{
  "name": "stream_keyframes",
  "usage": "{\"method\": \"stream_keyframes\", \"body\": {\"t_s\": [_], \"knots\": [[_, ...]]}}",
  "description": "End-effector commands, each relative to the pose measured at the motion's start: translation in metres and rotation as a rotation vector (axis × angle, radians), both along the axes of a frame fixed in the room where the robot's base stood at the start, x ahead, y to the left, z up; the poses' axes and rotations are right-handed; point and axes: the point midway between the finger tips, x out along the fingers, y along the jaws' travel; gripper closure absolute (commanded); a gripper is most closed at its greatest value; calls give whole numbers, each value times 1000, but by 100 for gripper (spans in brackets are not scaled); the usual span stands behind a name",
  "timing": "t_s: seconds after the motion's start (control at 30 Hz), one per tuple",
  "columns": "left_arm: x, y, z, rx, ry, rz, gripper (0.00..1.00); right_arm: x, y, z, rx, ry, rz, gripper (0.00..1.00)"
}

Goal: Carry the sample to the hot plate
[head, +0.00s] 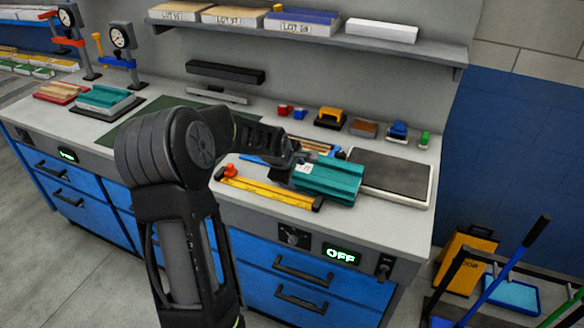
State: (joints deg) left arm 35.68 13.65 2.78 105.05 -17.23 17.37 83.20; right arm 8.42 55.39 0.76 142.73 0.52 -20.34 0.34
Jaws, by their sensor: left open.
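A teal ribbed panel piece (329,182), which looks like the sample, lies at the left edge of the hot plate (395,178). I cannot tell whether it overlaps the plate's edge or only sits beside it. A small white patch shows at its left end. The hot plate is a flat dark grey slab with a white rim, and its top is otherwise bare. My left gripper (291,168) is open at the left end of the teal piece, and its fingertips are partly hidden. My right gripper is not in view.
A yellow bar clamp (268,192) lies along the bench's front edge. A green "OFF" display (341,254) is on the bench front. Small blocks and an orange-black tool (330,118) stand behind. Another teal piece (105,97) is at the far left. A shelf (310,39) overhangs the bench.

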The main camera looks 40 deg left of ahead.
Motion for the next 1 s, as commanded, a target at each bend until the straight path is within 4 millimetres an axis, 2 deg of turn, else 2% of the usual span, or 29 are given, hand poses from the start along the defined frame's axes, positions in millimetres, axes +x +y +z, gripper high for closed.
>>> {"method": "stream_keyframes", "body": {"t_s": [0.1, 0.27, 0.6, 1.0], "knots": [[9, 3, -14, -2, 3, -1, 39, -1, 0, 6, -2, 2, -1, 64], [18, 6, -28, 0, 1, 0, 39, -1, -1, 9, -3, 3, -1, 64], [21, 7, -32, 1, 0, -1, 39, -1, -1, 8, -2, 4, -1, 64], [21, 7, -32, 1, 0, -1, 71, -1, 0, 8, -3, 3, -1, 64]]}}
